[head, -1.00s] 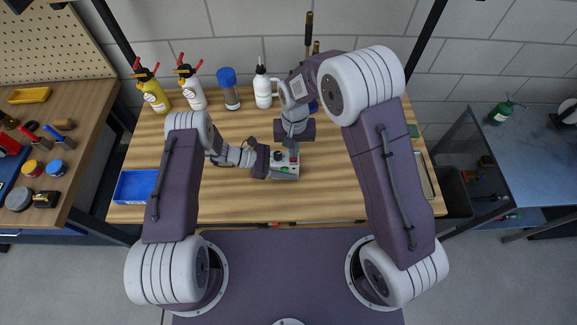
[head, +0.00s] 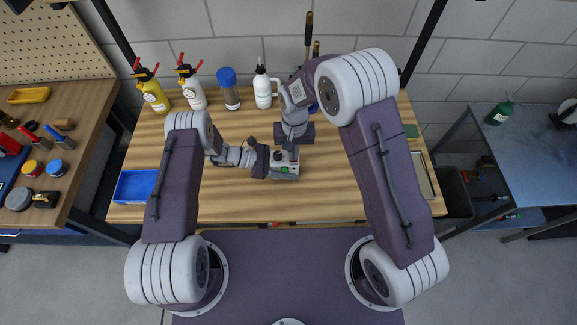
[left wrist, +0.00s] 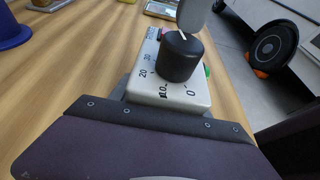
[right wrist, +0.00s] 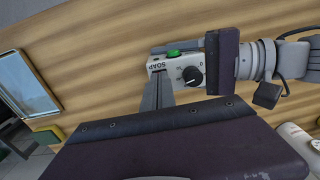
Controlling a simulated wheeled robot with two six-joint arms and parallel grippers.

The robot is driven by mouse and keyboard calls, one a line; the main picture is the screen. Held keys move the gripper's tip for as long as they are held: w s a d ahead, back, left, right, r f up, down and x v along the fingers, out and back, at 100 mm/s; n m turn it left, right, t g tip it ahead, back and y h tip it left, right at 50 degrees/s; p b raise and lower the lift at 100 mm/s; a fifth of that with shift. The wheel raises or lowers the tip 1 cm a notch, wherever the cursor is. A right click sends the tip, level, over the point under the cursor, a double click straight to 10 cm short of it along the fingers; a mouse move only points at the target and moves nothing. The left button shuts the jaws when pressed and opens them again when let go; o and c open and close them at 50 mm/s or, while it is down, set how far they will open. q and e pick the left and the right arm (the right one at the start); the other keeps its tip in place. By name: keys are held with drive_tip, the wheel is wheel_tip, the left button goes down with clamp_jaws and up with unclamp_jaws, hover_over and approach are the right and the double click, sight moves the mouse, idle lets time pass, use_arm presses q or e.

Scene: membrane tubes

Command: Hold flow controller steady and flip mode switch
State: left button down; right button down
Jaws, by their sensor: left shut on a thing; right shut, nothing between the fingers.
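The flow controller (head: 285,170) is a pale grey box on the table with a black knob, a green button and a printed scale. The black knob (left wrist: 180,58) and green button (right wrist: 174,53) are clear. I cannot make out the mode switch; the right fingers may cover it.
A blue tray (head: 136,186) lies at the table's left. Along the back stand a yellow bottle (head: 155,96), a white spray bottle (head: 194,96), a blue-capped jar (head: 230,92) and a white squeeze bottle (head: 263,90). A shallow metal tray (head: 424,175) lies at the right.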

drive_tip(key=shift+f, duration=0.25)
wheel_tip(320, 180, up, 7)
idle(0.8)
use_arm(q)
drive_tip(key=shift+c, duration=2.2)
unclamp_jaws()
